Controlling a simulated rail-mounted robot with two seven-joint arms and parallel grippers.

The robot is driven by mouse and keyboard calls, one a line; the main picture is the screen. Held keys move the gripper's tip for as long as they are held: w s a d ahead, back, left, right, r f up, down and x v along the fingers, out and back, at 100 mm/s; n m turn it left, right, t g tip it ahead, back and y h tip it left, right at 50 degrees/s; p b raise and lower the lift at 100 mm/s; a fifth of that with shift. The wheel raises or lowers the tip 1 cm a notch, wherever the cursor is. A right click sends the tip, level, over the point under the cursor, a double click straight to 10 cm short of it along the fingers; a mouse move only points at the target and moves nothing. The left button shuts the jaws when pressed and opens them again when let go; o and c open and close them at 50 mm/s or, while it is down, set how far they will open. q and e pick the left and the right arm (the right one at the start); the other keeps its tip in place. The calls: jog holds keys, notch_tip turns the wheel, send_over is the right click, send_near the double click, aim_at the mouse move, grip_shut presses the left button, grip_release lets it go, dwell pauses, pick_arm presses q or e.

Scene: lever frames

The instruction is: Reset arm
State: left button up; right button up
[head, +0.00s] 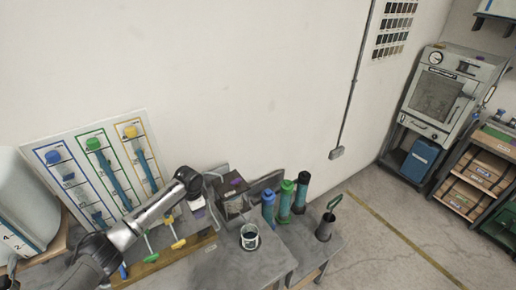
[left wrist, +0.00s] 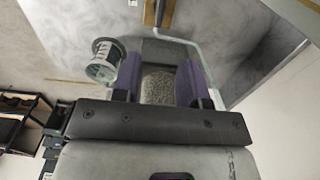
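A white board (head: 98,165) stands against the wall, with blue, green and yellow lever outlines. Before it are levers with a blue handle (head: 123,271), a green handle (head: 150,246) and a yellow handle (head: 178,243). My left arm reaches across in front of the board. My left gripper (head: 218,190) is right of the levers, over the back of the grey table (head: 240,265). In the left wrist view, its purple-padded fingers (left wrist: 160,82) stand apart, with a grey speckled surface showing between them. No lever is between them. My right gripper is not in view.
A clear cup (head: 249,238) with dark contents stands on the table; it also shows in the left wrist view (left wrist: 104,62). Blue and green cylinders (head: 285,200) and a dark pot with a green handle (head: 325,228) stand to the right. The table front is clear.

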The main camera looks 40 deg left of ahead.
pick_arm(q)
jog(key=w+d+r+n+t+y, duration=0.1)
jog(key=w+d+r+t+y, duration=0.35)
jog(key=r, duration=0.55)
jog(key=s+d+r+t+p, duration=0.1)
jog(key=s+d+r+t, duration=0.1)
jog(key=d, duration=0.5)
jog(key=s+d+r+t+p, duration=0.1)
jog(key=d+r, duration=0.2)
jog(key=d, duration=0.4)
jog(key=s+d+h+p, duration=0.3)
jog(key=s+d+p, duration=0.1)
jog(key=s+d, duration=0.7)
jog(key=s+d+f+g+h+p, duration=0.1)
jog(key=s+f+g+p, duration=0.1)
jog(key=s, duration=0.6)
jog(key=s+d+f+g+p, duration=0.1)
jog(key=s+f, duration=0.3)
jog(key=s, duration=0.4)
jog(key=shift+d+n+g+h+p, duration=0.35)
jog(key=shift+d+n+g, duration=0.1)
jog(key=shift+d, duration=0.3)
